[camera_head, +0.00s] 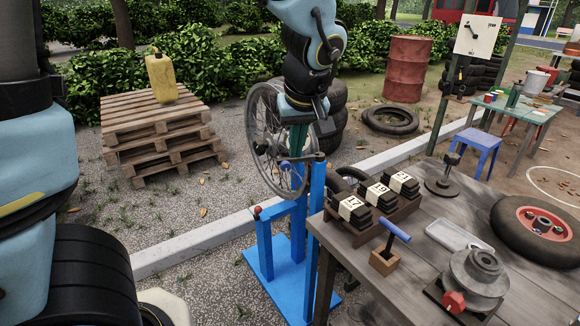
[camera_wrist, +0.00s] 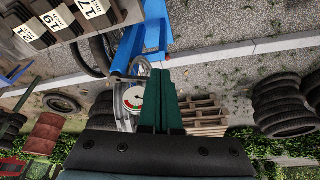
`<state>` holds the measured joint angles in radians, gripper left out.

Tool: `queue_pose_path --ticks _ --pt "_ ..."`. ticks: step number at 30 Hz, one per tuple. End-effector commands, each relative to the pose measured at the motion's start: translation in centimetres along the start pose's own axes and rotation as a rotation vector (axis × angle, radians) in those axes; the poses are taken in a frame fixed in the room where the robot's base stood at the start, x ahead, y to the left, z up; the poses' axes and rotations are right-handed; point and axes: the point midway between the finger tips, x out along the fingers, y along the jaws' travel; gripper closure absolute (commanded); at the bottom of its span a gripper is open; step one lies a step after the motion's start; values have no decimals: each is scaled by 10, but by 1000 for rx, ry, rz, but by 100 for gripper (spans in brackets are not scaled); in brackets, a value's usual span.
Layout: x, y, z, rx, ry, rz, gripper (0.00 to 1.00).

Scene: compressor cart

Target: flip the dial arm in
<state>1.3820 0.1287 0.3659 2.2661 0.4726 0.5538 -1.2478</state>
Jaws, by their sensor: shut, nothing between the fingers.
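A blue stand (camera_head: 268,248) holds a spoked wheel (camera_head: 258,135) upright beside the bench. In the wrist view a dial gauge (camera_wrist: 132,99) with a pale face and a green and red scale shows just left of my fingers, near the blue frame (camera_wrist: 135,42). In the head view I cannot make out the dial or its arm; my gripper covers part of the wheel there. My gripper (camera_head: 298,150) points down at the wheel, with its dark green fingers (camera_wrist: 158,74) shut and empty. Whether they touch the dial arm is unclear.
The wooden bench (camera_head: 345,262) stands close at right, with numbered blocks (camera_head: 376,196), a blue-handled tool (camera_head: 395,229) and a round metal piece (camera_head: 478,275). Pallets (camera_head: 160,140) with a yellow can (camera_head: 161,76) stand at left. Gravel between pallets and stand is open.

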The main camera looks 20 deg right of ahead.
Motion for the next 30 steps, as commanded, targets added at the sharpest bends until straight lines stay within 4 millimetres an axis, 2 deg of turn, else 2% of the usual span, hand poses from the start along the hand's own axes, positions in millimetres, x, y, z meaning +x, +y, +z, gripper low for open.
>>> queue_pose_path --ticks 5,8,23,25,30 --pt "6 0 0 0 -1 -2 100" --pt "18 -1 0 1 -2 -5 100" --pt "103 -2 0 1 -3 -5 100" --pt "101 -1 -13 -4 -1 -2 100" --pt "109 -1 -29 -2 -1 -2 100"
